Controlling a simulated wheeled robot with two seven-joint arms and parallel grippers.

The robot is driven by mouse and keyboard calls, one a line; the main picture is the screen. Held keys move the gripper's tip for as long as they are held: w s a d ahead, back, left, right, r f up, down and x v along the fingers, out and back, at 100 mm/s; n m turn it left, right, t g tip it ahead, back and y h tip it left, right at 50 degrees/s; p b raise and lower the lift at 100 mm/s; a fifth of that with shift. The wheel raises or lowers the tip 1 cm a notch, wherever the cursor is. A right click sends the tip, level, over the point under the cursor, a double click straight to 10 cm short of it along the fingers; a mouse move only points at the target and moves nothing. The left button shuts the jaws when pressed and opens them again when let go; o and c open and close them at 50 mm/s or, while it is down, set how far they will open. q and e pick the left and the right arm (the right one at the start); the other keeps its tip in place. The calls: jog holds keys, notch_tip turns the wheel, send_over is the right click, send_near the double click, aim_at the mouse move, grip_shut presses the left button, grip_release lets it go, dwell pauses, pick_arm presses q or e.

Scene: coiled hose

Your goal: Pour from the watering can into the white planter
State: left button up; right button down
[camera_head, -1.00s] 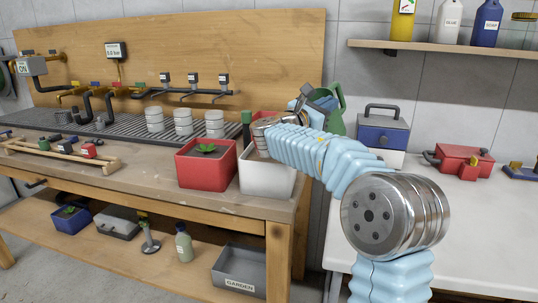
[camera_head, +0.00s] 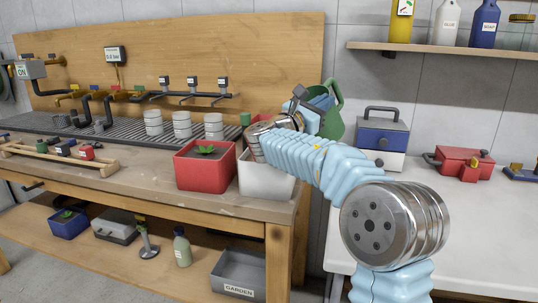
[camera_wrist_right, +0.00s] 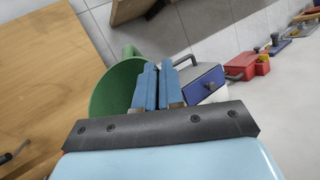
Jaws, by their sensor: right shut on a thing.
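The green watering can (camera_head: 335,120) is behind my right gripper in the head view, above the back right of the white planter. My right gripper (camera_head: 318,98) is shut on it; its blue fingers (camera_wrist_right: 160,85) lie against the green can (camera_wrist_right: 112,92) in the wrist view. The can's spout is hidden, so I cannot tell whether it is pouring. The white planter (camera_head: 266,185) stands at the bench's right end, partly hidden by my right arm. My left gripper is not in view.
A red planter (camera_head: 204,170) with a small plant stands left of the white one. A blue and white box (camera_head: 382,135) and a red toolbox (camera_head: 463,160) stand on the white table (camera_head: 440,235) at right. A shelf (camera_head: 450,48) with bottles is above.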

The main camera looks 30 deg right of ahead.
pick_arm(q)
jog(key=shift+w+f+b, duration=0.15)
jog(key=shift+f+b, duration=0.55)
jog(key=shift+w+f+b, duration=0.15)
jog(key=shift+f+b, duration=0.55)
pick_arm(e)
jog(key=shift+s+a+r+h, duration=0.1)
jog(key=shift+a+r+h, duration=0.55)
jog(key=shift+a+h, duration=0.25)
dwell(1.0)
